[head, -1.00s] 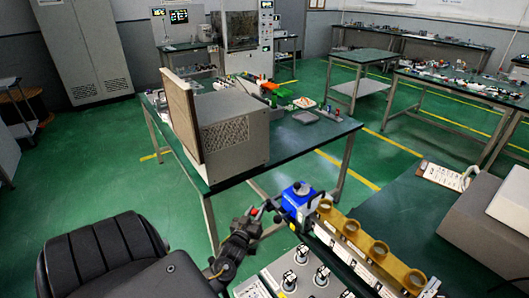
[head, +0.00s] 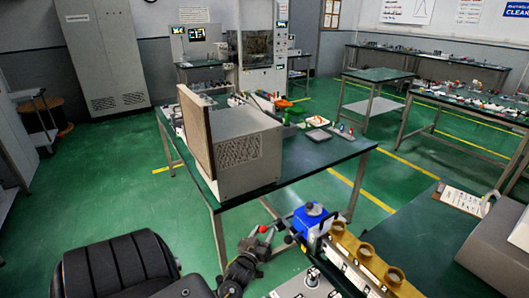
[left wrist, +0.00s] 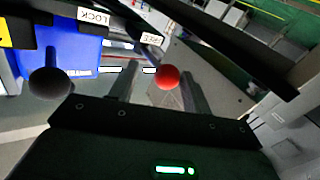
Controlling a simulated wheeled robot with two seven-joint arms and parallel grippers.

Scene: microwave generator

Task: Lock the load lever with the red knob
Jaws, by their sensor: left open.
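The red knob (head: 264,229) of the load lever is a small ball at the left of the blue block (head: 309,219) on the bench fixture. In the left wrist view the red knob (left wrist: 167,76) is near the FREE label (left wrist: 152,38). The LOCK label (left wrist: 93,16) is further left, above a dark round knob (left wrist: 50,82). My left gripper (head: 260,238) is open at the red knob. In the wrist view its fingers stand on either side of the knob, with no clear grip on it. The lever's arm is hard to make out. My right gripper is out of view.
Brass-coloured rings (head: 365,250) line the fixture right of the blue block. A table (head: 330,153) with a large grey box (head: 240,155) stands beyond. A black chair (head: 120,268) is at the lower left. Green floor is open between.

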